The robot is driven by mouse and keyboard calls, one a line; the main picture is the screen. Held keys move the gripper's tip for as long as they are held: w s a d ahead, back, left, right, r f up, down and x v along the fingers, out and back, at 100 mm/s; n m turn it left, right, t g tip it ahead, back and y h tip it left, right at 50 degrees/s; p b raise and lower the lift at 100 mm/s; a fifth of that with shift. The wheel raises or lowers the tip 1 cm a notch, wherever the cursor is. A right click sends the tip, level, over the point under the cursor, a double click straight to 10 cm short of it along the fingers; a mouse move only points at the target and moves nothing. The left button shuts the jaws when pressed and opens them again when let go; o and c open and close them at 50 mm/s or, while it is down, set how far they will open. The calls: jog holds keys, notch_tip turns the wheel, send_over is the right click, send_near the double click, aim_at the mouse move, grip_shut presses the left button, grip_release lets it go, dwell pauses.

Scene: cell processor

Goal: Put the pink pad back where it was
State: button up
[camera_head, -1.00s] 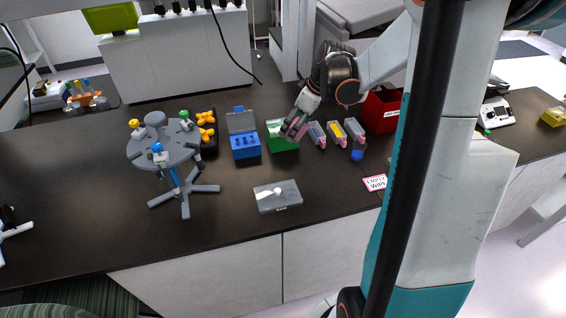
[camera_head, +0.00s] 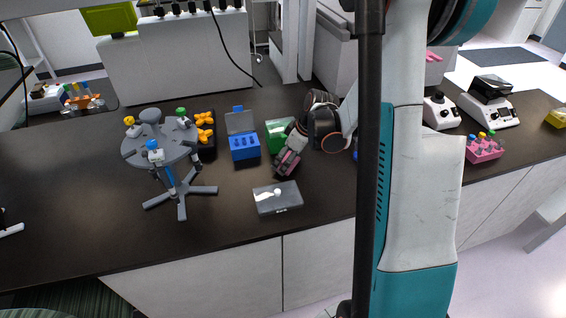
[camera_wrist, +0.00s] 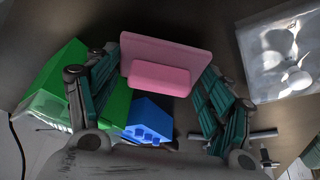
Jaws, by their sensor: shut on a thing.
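My gripper (camera_head: 286,164) is shut on the pink pad (camera_head: 289,157) and holds it over the dark bench, in front of the green box (camera_head: 279,132). In the wrist view the pink pad (camera_wrist: 165,55) is a flat slab with a smaller raised block on it, between the fingers of my gripper (camera_wrist: 163,75). The blue box (camera_head: 245,146) with its lid up stands to the left of the gripper. I cannot tell where the pad was before.
A clear-lidded case (camera_head: 278,197) lies in front of the gripper. A grey stand (camera_head: 180,180) with a round top is at left, beside a black rack with orange pieces (camera_head: 204,128). A pink tube rack (camera_head: 486,150) stands at right. My arm hides the bench between.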

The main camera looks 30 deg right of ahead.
jog(key=shift+w+a+f+b, duration=0.2)
jog(key=shift+a+f+b, duration=0.15)
jog(key=shift+a+f, duration=0.35)
jog(key=shift+r, duration=0.1)
jog(key=o, duration=1.7)
jog(key=shift+c, duration=0.2)
